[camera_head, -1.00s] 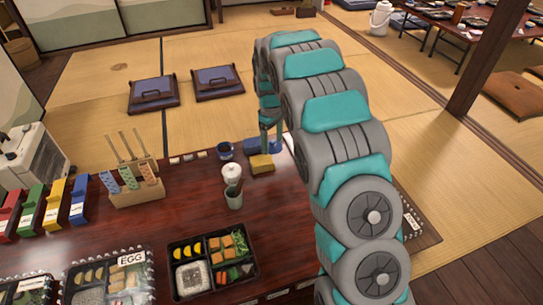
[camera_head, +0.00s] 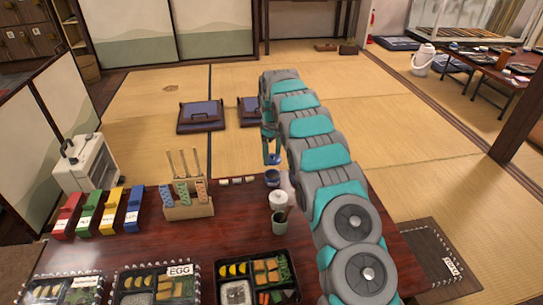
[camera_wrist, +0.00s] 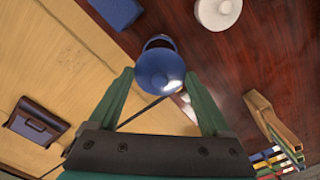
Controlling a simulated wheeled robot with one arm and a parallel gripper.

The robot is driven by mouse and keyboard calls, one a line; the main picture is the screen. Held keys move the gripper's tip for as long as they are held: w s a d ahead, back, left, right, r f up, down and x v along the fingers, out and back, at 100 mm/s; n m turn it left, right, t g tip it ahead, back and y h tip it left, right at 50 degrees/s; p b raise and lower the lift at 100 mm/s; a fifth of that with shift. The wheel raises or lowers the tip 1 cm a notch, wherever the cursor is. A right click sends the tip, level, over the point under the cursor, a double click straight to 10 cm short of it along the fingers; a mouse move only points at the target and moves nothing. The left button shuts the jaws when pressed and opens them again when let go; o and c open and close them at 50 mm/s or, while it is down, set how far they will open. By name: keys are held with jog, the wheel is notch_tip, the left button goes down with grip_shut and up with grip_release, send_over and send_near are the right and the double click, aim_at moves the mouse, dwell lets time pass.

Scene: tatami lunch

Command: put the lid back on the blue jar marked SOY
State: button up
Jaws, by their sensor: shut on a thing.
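My gripper (camera_wrist: 158,80) is shut on a round blue lid (camera_wrist: 160,72), held between the fingertips in the wrist view. In the head view my gripper (camera_head: 270,148) hangs at the table's far edge, with the lid (camera_head: 273,158) low between its fingers. The blue jar (camera_head: 272,179) stands upright on the table just below the lid, with a gap between them. In the wrist view the jar's rim (camera_wrist: 158,38) shows behind the lid, which hides most of the jar. The SOY marking cannot be read.
A white-lidded pot (camera_head: 278,199) and a cup (camera_head: 279,220) stand close in front of the jar. A wooden holder (camera_head: 187,205) with sticks is to the left. A blue block (camera_wrist: 117,10) lies near the jar. Bento boxes (camera_head: 255,275) fill the front.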

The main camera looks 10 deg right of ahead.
jog(key=shift+f+b, duration=0.65)
jog(key=shift+f, duration=2.55)
jog(key=shift+f, duration=0.15)
jog(key=o, duration=1.1)
jog(key=shift+r+p, duration=0.55)
jog(key=shift+r, duration=3)
